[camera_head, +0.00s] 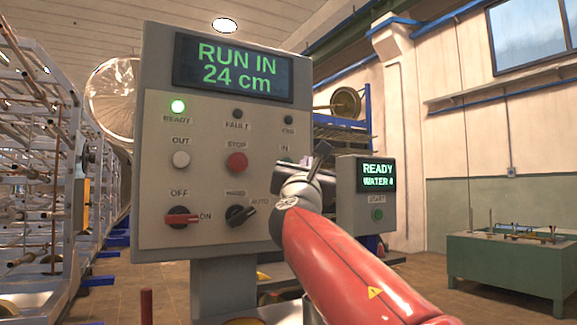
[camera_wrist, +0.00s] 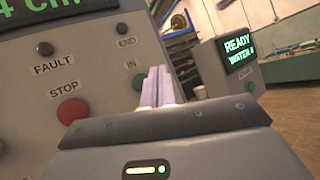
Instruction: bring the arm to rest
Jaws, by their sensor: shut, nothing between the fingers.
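My gripper (camera_head: 321,150) is at the right edge of the grey control panel (camera_head: 215,215), in front of the IN button's place, at the end of my red arm. In the wrist view its two pale fingers (camera_wrist: 158,86) are together with nothing between them. The fingers appear beside the IN button (camera_wrist: 138,81); whether they touch the panel cannot be told.
A smaller panel (camera_head: 366,205) reading "READY WATER" stands close to the right of my gripper. The red STOP button (camera_head: 237,162) and two rotary switches are on the main panel. A green bench (camera_head: 505,265) stands at far right, racks (camera_head: 35,170) at left. Floor between is open.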

